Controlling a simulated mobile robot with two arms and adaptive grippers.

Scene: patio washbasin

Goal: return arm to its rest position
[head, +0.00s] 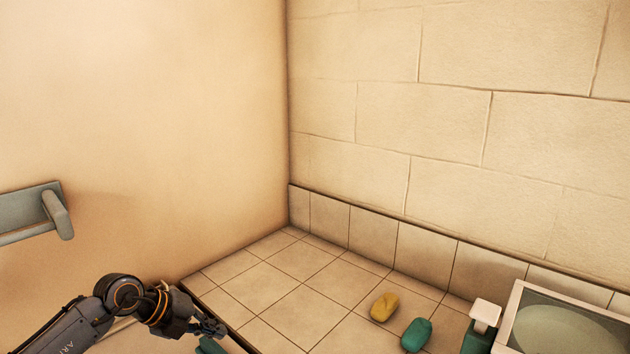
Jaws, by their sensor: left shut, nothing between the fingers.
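My left arm comes in from the lower left of the head view. Its dark gripper (219,330) is shut and empty, near the front left edge of the tiled counter (290,318). A teal thing (209,346) shows just below the gripper, cut off by the bottom of the picture; I cannot tell what it is or whether they touch. My right gripper is not in view.
A yellow soap-like bar (384,306) and a green one (416,334) lie apart on the counter. A green dispenser with a white top (486,313) stands beside a white-rimmed basin (513,315). A grey fixture (28,212) is on the left wall. The middle tiles are clear.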

